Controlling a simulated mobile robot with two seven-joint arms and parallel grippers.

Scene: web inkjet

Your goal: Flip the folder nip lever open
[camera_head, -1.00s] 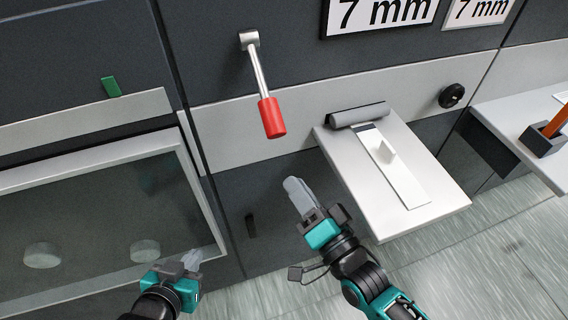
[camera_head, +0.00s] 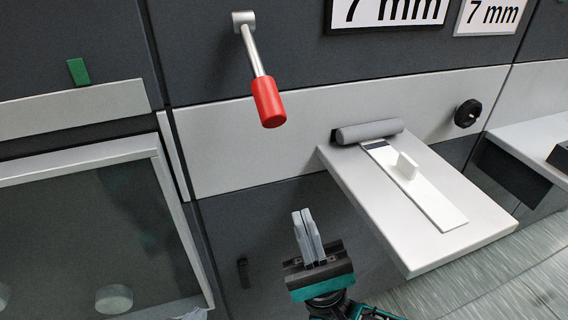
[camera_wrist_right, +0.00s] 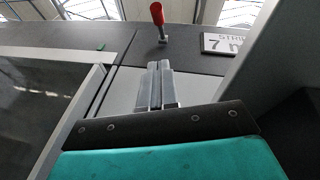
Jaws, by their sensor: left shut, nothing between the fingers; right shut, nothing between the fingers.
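The lever has a red grip (camera_head: 268,102) on a metal rod (camera_head: 252,52), fixed to a small mount (camera_head: 243,19) on the dark panel. It hangs down and slightly right. The red grip also shows at the top of the right wrist view (camera_wrist_right: 157,13). My right gripper (camera_head: 308,236) is shut and empty, below the grip and apart from it, fingers pointing up. Its fingers also show in the right wrist view (camera_wrist_right: 156,84).
A pale shelf (camera_head: 450,252) with a grey roller (camera_head: 369,131) juts out right of my right gripper. A black knob (camera_head: 467,113) is on the panel. A framed dark window (camera_head: 80,235) is at left. Space between my right gripper and the red grip looks clear.

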